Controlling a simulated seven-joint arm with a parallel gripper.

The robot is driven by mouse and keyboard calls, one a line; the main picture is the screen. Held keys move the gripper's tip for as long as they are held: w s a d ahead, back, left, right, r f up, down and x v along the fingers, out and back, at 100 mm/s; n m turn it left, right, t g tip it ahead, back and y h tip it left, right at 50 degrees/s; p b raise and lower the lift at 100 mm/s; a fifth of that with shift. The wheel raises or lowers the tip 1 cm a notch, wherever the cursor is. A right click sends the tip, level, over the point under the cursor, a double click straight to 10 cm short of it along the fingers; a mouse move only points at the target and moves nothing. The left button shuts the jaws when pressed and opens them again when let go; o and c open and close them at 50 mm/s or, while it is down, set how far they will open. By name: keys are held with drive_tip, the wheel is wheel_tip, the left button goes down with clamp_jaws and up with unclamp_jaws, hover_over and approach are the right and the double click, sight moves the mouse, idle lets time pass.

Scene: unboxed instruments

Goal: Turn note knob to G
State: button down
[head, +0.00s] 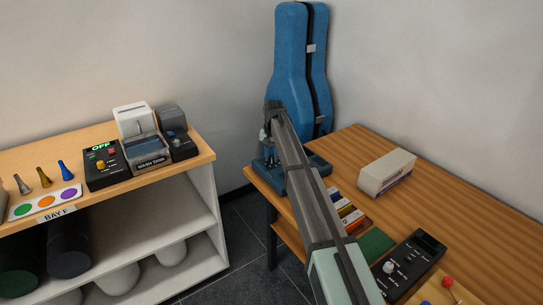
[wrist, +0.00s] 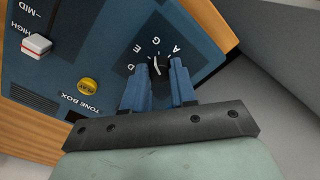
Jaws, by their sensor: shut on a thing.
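The blue tone box (head: 318,170) sits at the far left corner of the right table, partly hidden by my arm. In the wrist view the tone box (wrist: 100,50) appears upside down. Its note knob (wrist: 157,66) is dark with a pale pointer line, ringed by letters. My gripper (wrist: 160,82) is shut on the knob, a finger on either side. In the head view my gripper (head: 270,150) is small and partly hidden.
The tone box also bears a yellow PLAY button (wrist: 89,84) and a white-capped slider (wrist: 36,45). A blue instrument case (head: 290,55) stands behind. A white box (head: 387,172) and a black control unit (head: 410,262) lie on the right table. A shelf (head: 195,160) stands left.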

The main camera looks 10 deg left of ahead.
sight(273, 158)
drive_tip(key=m, duration=0.3)
drive_tip(key=shift+m, duration=0.5)
drive_tip(key=c, duration=0.9)
unclamp_jaws()
wheel_tip(273, 158, up, 14)
drive_tip(key=shift+d, duration=0.3)
drive_tip(key=shift+s+f, duration=0.1)
drive_tip(key=shift+f, duration=0.05)
